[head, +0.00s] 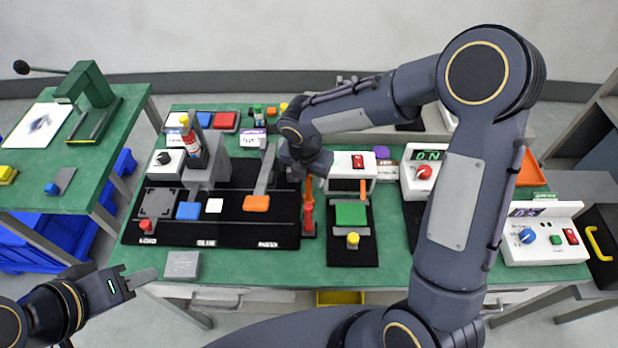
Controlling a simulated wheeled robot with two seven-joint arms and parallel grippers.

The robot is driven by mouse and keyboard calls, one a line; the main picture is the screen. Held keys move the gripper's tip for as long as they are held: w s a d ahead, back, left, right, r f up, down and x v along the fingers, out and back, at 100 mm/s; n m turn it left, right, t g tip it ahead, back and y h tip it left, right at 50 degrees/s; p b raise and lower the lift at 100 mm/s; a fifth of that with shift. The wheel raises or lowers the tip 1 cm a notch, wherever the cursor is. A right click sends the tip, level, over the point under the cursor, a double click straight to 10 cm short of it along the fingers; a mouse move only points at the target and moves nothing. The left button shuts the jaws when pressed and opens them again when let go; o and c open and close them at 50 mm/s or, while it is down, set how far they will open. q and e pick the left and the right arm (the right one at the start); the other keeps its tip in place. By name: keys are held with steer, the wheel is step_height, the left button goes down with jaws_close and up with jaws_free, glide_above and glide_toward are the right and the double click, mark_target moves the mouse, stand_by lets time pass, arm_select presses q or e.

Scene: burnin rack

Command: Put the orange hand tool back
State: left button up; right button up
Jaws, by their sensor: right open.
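A narrow upright orange-red tool (308,208) stands at the right edge of the black mat, between that mat and the smaller mat with the green block. My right gripper (306,170) points down just above and behind it. The arm and wrist hide the fingertips, so I cannot tell whether they touch the tool. The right jaws are open. My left gripper (134,281) is low at the left, off the front edge of the green workbench (280,271), and away from the tool. Its jaw gap is not clear.
A green block (351,213), a white box with a red switch (350,162) and an ON control box (424,178) stand nearby. An orange tray (530,170) lies at the right. The front bench strip is mostly clear.

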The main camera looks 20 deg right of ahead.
step_height(320, 180, up, 10)
steer(key=s, duration=0.1)
steer(key=shift+s+a+r, duration=0.2)
steer(key=shift+a, duration=0.25)
steer(key=s+d+r+m+t+y, duration=0.1)
steer(key=s+d+m, duration=0.3)
steer(key=s+m, duration=0.6)
steer(key=s+d+r+m+t+y, duration=0.2)
steer(key=s+m, duration=0.8)
steer(key=m, duration=1)
steer(key=shift+s+d+t+y, duration=0.4)
steer(key=shift+d+t+y, duration=0.2)
steer(key=shift+d+y, duration=0.5)
